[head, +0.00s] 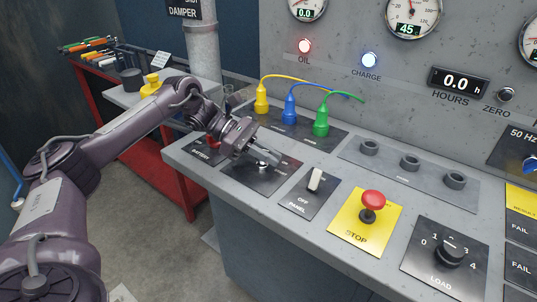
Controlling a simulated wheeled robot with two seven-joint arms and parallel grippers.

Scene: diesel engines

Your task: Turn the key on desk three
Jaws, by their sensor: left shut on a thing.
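My left gripper (272,158) reaches in from the left and is shut over a dark switch plate (268,183) on the grey desk (232,203). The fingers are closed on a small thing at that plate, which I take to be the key. The key itself is hidden by the fingers, so I cannot tell how it is turned. My right gripper is not in view.
A battery switch plate (200,156) lies just behind my left wrist. To the right are the panel switch (315,179), the red stop button (373,200) and the load knob (450,252). Yellow, blue and green plugs (321,122) stand behind.

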